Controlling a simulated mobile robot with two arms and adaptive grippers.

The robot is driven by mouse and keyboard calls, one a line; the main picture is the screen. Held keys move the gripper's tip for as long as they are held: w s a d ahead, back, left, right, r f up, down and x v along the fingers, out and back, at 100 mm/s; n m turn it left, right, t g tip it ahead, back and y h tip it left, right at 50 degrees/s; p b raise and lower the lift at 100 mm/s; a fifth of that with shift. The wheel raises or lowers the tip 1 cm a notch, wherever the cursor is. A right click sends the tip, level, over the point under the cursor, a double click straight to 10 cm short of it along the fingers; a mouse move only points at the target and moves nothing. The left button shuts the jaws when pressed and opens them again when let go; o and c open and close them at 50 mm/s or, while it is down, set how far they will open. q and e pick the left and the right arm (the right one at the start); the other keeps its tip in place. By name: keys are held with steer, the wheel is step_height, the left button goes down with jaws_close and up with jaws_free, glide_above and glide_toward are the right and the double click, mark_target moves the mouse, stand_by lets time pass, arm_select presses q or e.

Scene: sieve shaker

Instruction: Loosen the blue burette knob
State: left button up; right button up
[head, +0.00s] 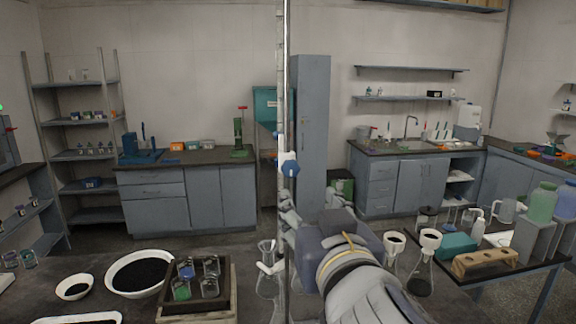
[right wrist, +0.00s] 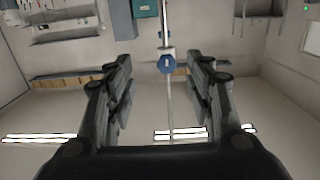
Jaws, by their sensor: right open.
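The blue burette knob (head: 290,169) sits on a white fitting on the tall upright burette (head: 282,80) near the middle of the head view. My right gripper (head: 288,205) is just below the knob in that view, close to the burette. In the right wrist view the knob (right wrist: 166,64) appears in the gap between the two open fingers (right wrist: 160,72), with clear space on both sides. The fingers do not touch it. How far ahead of the fingertips it lies is hard to tell. My left gripper is not in view.
A glass flask (head: 268,284) stands below the burette. A dark tray (head: 228,292) of small bottles and a white bowl of black material (head: 110,276) are to the left. Flasks with funnels (head: 420,278) and a wooden rack (head: 485,262) are to the right.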

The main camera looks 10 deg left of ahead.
mark_target(291, 170)
steer(key=w+a+p, duration=0.1)
steer(key=w, duration=0.1)
steer(key=w+a+r+p, duration=0.1)
steer(key=w+a+p, duration=0.1)
steer(key=w, duration=0.1)
steer(key=w+a+r+p, duration=0.1)
steer(key=w, duration=0.2)
steer(key=shift+w+a+r+p, duration=0.2)
steer(key=shift+w+a+p, duration=0.05)
steer(key=shift+p, duration=0.15)
steer(key=shift+w+a+f, duration=0.1)
steer(key=shift+w+a, duration=0.1)
steer(key=shift+w, duration=0.25)
steer(key=c, duration=1.1)
